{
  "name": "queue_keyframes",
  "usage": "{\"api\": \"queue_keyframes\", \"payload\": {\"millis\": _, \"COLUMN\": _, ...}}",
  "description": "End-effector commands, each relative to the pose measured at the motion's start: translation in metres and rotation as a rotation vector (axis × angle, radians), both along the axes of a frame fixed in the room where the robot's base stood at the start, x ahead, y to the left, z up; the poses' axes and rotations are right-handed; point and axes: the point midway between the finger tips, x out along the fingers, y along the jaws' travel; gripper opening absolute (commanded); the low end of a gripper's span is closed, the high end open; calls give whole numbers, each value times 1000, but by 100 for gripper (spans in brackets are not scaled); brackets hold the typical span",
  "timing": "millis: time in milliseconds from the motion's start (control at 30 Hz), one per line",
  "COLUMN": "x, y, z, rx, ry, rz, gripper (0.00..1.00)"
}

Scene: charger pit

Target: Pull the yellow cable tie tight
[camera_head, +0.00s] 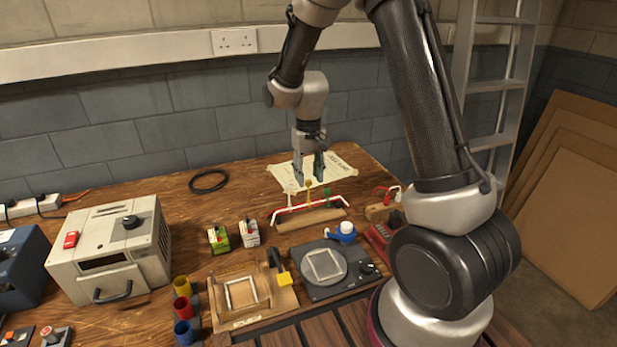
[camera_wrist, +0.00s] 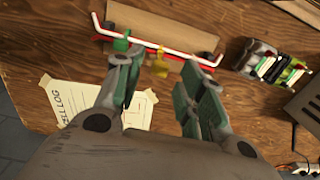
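The yellow cable tie (camera_head: 309,193) stands up from the red and white cables (camera_head: 322,203) on a wooden block (camera_head: 313,218). In the wrist view the yellow tie (camera_wrist: 160,67) shows in the gap between my fingertips. My gripper (camera_head: 309,178) points down just above and behind the cables and is open; the wrist view shows its two fingers (camera_wrist: 157,65) apart with nothing clasped. A green tie (camera_head: 327,196) is on the same cables; in the wrist view it (camera_wrist: 121,44) is beside the left fingertip. Whether a finger touches either tie, I cannot tell.
A paper log sheet (camera_head: 335,172) lies behind the cables. A green and a white terminal block (camera_head: 249,233) stand to the left, and a round plate fixture (camera_head: 324,267) lies in front. A blue and white item (camera_head: 343,232) and red tools are to the right.

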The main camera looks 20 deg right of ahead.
Motion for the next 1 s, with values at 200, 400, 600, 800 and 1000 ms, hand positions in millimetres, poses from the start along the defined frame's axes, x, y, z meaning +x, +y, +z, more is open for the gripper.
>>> {"api": "queue_keyframes", "payload": {"millis": 200, "x": 1, "y": 0, "z": 50, "rx": 1, "ry": -6, "rz": 0, "gripper": 39}}
{"api": "queue_keyframes", "payload": {"millis": 400, "x": 1, "y": 0, "z": 88, "rx": 1, "ry": -4, "rz": 0, "gripper": 39}}
{"api": "queue_keyframes", "payload": {"millis": 600, "x": 0, "y": 0, "z": 105, "rx": 0, "ry": -2, "rz": 0, "gripper": 39}}
{"api": "queue_keyframes", "payload": {"millis": 800, "x": 0, "y": 0, "z": 107, "rx": 0, "ry": 0, "rz": 0, "gripper": 39}}
{"api": "queue_keyframes", "payload": {"millis": 1000, "x": 0, "y": 0, "z": 106, "rx": 0, "ry": 0, "rz": 0, "gripper": 39}}
